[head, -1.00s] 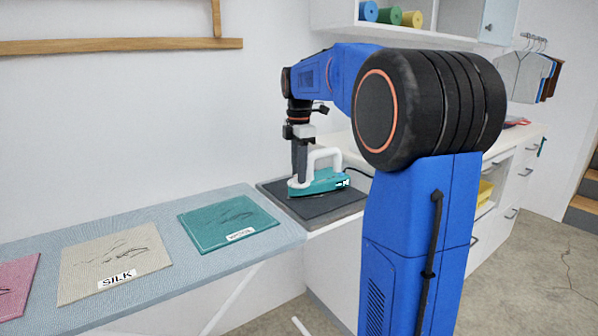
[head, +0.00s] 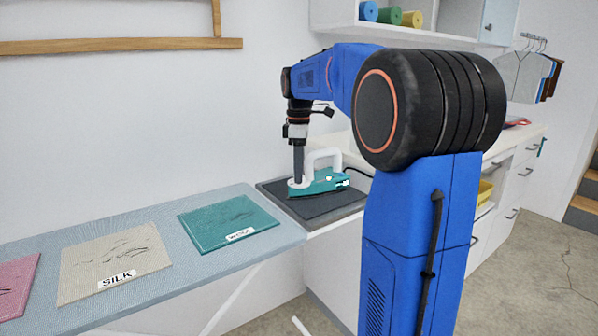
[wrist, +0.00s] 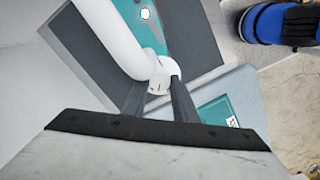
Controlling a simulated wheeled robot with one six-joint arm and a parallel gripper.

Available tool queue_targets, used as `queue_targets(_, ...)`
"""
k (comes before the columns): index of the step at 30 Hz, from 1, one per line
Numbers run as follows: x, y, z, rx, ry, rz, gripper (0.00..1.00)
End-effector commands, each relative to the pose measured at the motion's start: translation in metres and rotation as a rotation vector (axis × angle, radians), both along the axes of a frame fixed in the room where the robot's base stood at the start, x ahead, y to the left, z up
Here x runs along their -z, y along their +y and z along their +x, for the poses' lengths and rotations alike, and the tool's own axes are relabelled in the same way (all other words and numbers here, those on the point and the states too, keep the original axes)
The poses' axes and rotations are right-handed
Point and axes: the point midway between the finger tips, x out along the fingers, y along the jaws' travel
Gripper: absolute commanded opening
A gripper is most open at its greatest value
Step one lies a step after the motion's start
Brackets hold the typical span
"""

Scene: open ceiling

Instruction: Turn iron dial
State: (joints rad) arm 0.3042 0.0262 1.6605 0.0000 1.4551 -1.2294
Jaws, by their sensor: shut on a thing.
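The teal and white iron (head: 326,183) rests on a dark pad (head: 330,204) at the right end of the ironing board. In the wrist view its white handle (wrist: 112,42) and part of its teal body (wrist: 146,18) show. The white round dial (wrist: 163,74) is at the near end of the handle, between my two dark fingers. My gripper (wrist: 160,86) is shut on the dial, pointing down from above. In the head view my gripper (head: 298,180) hides part of the iron's left end. The dial's marks are too small to read.
The blue ironing board (head: 150,277) carries a teal cloth (head: 215,228), a beige cloth labelled SILK (head: 105,255) and a pink cloth (head: 14,285). A dark cord (head: 358,171) runs behind the iron. A shelf (head: 425,38) with rolls hangs above the counter.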

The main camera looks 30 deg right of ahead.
Motion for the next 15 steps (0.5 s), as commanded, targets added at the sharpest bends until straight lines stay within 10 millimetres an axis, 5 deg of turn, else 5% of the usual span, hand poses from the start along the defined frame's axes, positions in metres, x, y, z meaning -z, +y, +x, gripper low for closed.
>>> queue_targets(7, -0.0005, -0.0001, 0.0002, 0.0, -0.001, -0.001, 0.04)
queue_targets(8, -0.0005, -0.0001, 0.0002, -0.001, -0.001, -0.001, 0.28)
queue_targets(10, -0.0005, -0.0001, 0.0002, -0.001, -0.001, -0.001, 0.45)
queue_targets(15, -0.0003, -0.0001, 0.0001, -0.001, -0.001, -0.001, 0.45)
